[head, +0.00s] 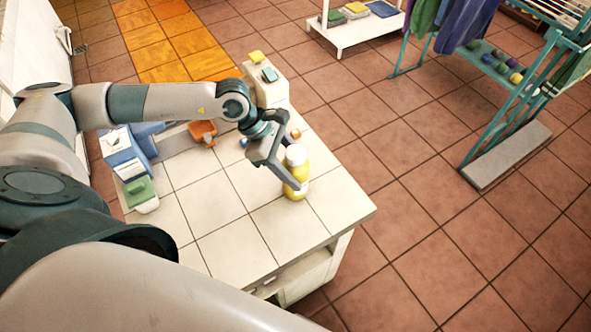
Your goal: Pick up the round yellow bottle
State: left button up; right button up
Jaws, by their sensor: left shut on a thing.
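The round yellow bottle (297,172) with a white top is near the right edge of the white tiled counter (225,245). It looks upright; I cannot tell whether its base touches the tiles. My left gripper (291,172) reaches down from the left and is shut on the bottle, with a grey finger along its left side. The other finger is mostly hidden. My right gripper is not in view.
A blue box (122,152) and a green sponge (139,190) are at the counter's left. An orange item (203,131) lies at the back. A white shelf (350,30) and a teal rack (500,75) stand on the floor beyond. The counter's front is clear.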

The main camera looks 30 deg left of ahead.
aim_at(289, 154)
pick_arm(q)
jog(key=shift+r+b, duration=0.3)
jog(key=shift+r, duration=0.15)
jog(key=r, duration=0.1)
jog(key=r+b, duration=0.1)
jog(key=r, duration=0.1)
jog(key=shift+s+d+b, duration=0.1)
jog(key=shift+s+b, duration=0.15)
jog(key=shift+b, duration=0.1)
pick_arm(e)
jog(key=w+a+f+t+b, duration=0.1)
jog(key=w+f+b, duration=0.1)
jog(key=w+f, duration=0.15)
pick_arm(q)
jog(key=s+d+r+p, duration=0.3)
jog(key=s+r+p, duration=0.4)
jog(key=s+p, duration=0.2)
jog(key=shift+s+d+p, duration=0.3)
jog(key=shift+s+p, duration=0.05)
jog(key=shift+s, duration=0.4)
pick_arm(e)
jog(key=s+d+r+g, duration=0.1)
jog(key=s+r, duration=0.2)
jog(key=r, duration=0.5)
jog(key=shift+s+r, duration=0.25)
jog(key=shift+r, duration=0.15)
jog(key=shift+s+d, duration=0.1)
